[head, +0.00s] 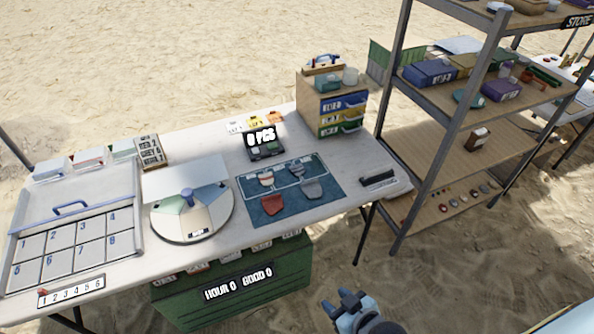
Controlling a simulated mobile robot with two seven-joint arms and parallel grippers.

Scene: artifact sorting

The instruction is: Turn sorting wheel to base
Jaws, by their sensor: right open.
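The sorting wheel (176,223) is a round disc on the white table, left of the middle. A small dark label (198,233) sits on the cream sector at the front edge. My right gripper (345,299) is at the bottom of the head view, in front of the table and well away from the wheel. It is open, and I see nothing between its fingers. My left gripper does not show.
A numbered tray (75,218) with a blue handle lies left of the wheel. A blue mat (332,193) with several sherds lies right of it. A green box (290,268) stands at the table's front. A metal shelf (440,150) stands to the right.

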